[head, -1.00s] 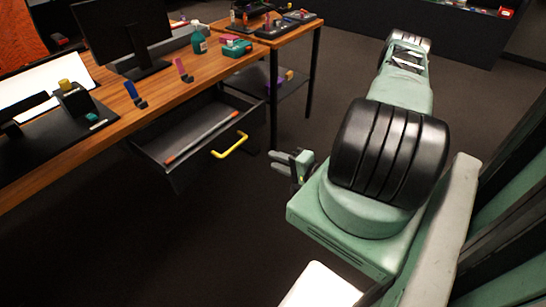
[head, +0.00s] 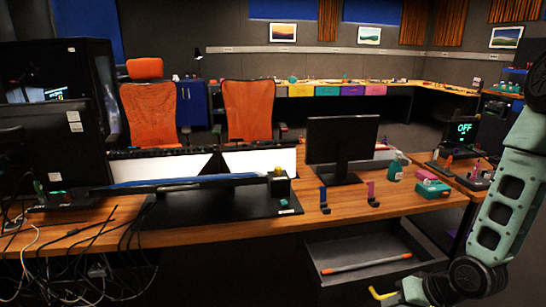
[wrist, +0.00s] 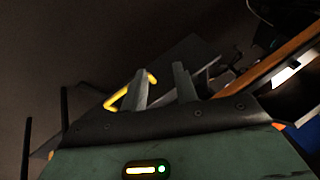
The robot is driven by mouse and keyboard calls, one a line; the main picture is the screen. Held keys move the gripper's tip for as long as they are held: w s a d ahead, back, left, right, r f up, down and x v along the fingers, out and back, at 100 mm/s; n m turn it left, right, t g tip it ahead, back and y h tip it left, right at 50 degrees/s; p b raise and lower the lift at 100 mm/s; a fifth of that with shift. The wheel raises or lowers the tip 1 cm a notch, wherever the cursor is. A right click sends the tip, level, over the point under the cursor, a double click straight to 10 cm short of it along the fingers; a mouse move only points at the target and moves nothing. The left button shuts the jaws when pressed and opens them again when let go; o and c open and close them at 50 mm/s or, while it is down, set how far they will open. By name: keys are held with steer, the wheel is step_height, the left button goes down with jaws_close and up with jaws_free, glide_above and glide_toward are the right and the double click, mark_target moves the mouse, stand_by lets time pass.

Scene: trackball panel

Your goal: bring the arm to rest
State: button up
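My arm (head: 505,195) runs down the right side of the head view, with a dark joint at its lower end. The yellow drawer handle (wrist: 132,90) shows beyond the fingers; I cannot tell the exact distance. In the head view the handle (head: 382,294) is at the bottom edge, beside the low end of my arm, and the fingers cannot be made out there.
A pulled-out drawer (head: 340,252) holds an orange-tipped rod (head: 367,264). The wooden desk (head: 240,234) carries a black panel (head: 220,208) with a yellow-topped block, a monitor (head: 342,145), a teal bottle (head: 395,170) and small stands. Loose cables (head: 75,250) lie at left.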

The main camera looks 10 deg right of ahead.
steer(key=s+a+r+n+g+h+p, duration=0.35)
steer(key=a+r+n, duration=0.35)
steer(key=a+r, duration=0.85)
steer(key=s+a+r+n+g, duration=0.1)
steer(key=s+a+r, duration=0.2)
steer(key=s+r, duration=0.2)
steer(key=s+a+r+n+p, duration=0.1)
steer(key=s+a+r+n, duration=0.1)
steer(key=s+r, duration=0.4)
steer(key=shift+s+a+g, duration=0.35)
steer(key=shift+s+a, duration=0.25)
steer(key=shift+s, duration=0.5)
steer(key=shift+f, duration=0.1)
